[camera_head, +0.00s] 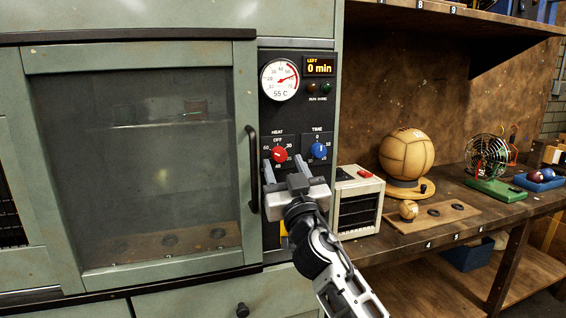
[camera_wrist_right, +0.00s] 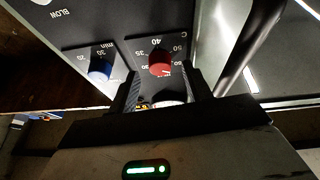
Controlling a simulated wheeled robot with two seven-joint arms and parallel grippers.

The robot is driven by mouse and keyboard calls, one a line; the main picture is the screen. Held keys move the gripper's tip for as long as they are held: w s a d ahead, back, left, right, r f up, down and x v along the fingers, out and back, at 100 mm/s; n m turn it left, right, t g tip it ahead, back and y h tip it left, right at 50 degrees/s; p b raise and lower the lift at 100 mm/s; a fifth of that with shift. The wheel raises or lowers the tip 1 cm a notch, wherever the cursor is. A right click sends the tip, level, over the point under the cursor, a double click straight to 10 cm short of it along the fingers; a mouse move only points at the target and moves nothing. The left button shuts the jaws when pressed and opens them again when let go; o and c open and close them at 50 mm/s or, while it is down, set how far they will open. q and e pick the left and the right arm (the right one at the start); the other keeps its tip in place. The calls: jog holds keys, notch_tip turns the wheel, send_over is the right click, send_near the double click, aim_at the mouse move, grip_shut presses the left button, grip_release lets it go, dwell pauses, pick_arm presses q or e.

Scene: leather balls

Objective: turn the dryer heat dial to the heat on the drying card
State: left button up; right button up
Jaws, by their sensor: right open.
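The red heat dial (camera_head: 279,155) is on the dryer's black control panel (camera_head: 270,115), under the word HEAT, with marks from OFF to 60. It also shows in the right wrist view (camera_wrist_right: 159,62). Its white pointer mark is too small to read surely. My right gripper (camera_head: 285,165) is open, with its fingers pointing at the panel just below the dial. In the right wrist view the dial lies ahead between the two fingertips (camera_wrist_right: 161,88), with no clear contact. I cannot make out a drying card with readable text. My left gripper is out of view.
The blue time dial (camera_head: 319,150) is right of the heat dial. Above are a round gauge (camera_head: 279,79) marked 55 C and a display (camera_head: 319,67) reading 0 min. The dryer door handle (camera_head: 252,170) is close on the left. A small cream box (camera_head: 358,200) stands right.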

jog(key=shift+w+a+r, duration=0.2)
jog(key=shift+w+r, duration=0.05)
jog(key=shift+w, duration=0.45)
jog(key=c, duration=1)
jog(key=shift+o, duration=0.2)
